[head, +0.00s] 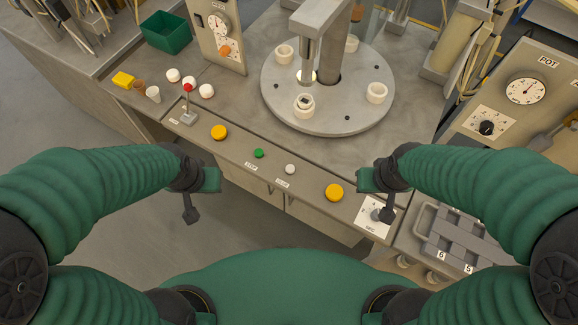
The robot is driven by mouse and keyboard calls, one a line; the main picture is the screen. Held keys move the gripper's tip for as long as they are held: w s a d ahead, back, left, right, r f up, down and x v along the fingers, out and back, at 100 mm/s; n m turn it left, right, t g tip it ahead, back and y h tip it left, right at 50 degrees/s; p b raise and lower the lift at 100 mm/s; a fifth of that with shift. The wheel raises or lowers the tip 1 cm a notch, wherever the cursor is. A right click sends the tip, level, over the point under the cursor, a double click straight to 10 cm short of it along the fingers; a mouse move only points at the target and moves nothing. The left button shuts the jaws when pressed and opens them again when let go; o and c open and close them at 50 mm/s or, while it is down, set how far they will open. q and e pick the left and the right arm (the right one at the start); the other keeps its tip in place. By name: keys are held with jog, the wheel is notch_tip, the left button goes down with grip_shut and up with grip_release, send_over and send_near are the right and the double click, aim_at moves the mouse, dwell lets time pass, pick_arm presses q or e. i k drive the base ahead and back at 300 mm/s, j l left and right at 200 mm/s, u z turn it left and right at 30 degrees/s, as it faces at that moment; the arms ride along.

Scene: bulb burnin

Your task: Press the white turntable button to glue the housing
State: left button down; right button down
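The white button (290,169) is a small round cap on the front panel, with a label below it. It lies between a green button (258,153) and the right yellow button (334,192). The round grey turntable (330,122) behind carries several white ring-like housings; the front housing (304,106) has something dark inside and sits near the nozzle (307,68). My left gripper (194,200) hangs in front of the panel, left of the white button. My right gripper (380,200) is to its right, near the dial plate. Neither touches the white button; their finger openings are unclear.
A red-knobbed lever (188,104) and left yellow button (219,132) are on the panel's left. A grey tray (452,240) and POT panel (520,95) stand right.

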aim_at(290, 169)
jog(key=i+j+z, duration=0.1)
jog(key=j+z, duration=0.25)
jog(key=j, duration=0.3)
jog(key=j+z, duration=0.35)
jog(key=j, duration=0.35)
jog(key=j+z, duration=0.35)
jog(key=j, duration=0.35)
